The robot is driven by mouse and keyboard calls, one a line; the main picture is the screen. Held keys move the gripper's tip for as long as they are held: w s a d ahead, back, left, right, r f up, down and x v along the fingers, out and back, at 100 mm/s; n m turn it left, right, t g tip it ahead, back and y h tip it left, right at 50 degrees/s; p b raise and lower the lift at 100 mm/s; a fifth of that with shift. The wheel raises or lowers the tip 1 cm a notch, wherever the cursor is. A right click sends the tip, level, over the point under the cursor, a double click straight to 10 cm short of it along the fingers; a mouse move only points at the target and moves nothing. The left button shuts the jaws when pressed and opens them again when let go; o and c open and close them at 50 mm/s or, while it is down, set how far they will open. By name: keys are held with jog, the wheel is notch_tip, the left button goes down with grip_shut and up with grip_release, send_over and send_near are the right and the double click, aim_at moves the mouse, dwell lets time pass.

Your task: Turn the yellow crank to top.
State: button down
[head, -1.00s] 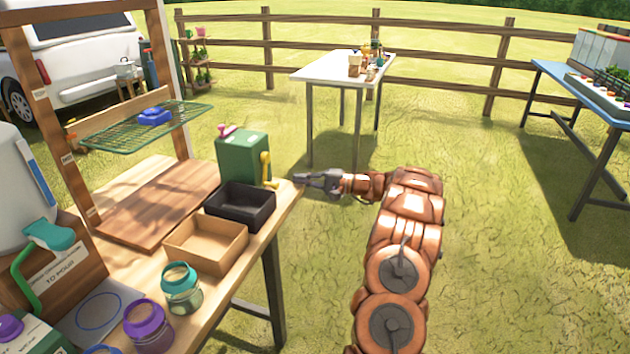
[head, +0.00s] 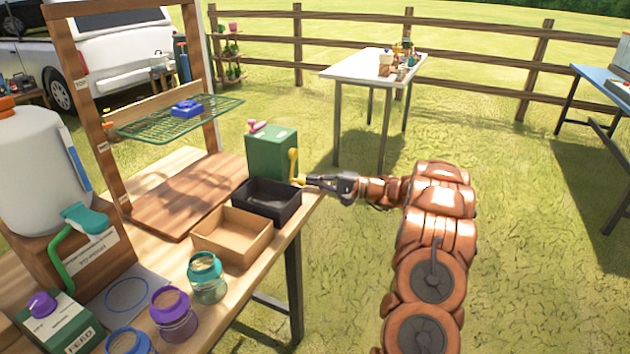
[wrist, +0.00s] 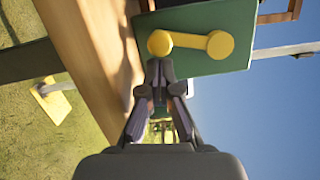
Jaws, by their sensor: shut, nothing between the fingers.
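The yellow crank (head: 293,162) is on the right side of a green box (head: 271,152) at the table's far right corner. Its arm is roughly upright, and its lower end appears to jut out toward my gripper. In the wrist view the crank (wrist: 190,42) spans sideways across the green face, with a round knob at each end. My gripper (head: 308,181) is shut and empty, level with the crank's lower end. In the wrist view its fingertips (wrist: 160,66) are right beside the left knob; I cannot tell whether they touch it.
A black tray (head: 264,214) and a cardboard tray (head: 233,253) sit in front of the green box. A wooden frame with a green wire shelf (head: 150,124) stands behind. Open grass lies right of the wooden table (head: 290,236); a white table (head: 345,70) stands beyond.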

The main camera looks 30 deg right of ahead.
jog(key=shift+s+a+m, duration=0.15)
jog(key=shift+a+m, duration=0.15)
jog(key=shift+m, duration=0.2)
dwell(0.3)
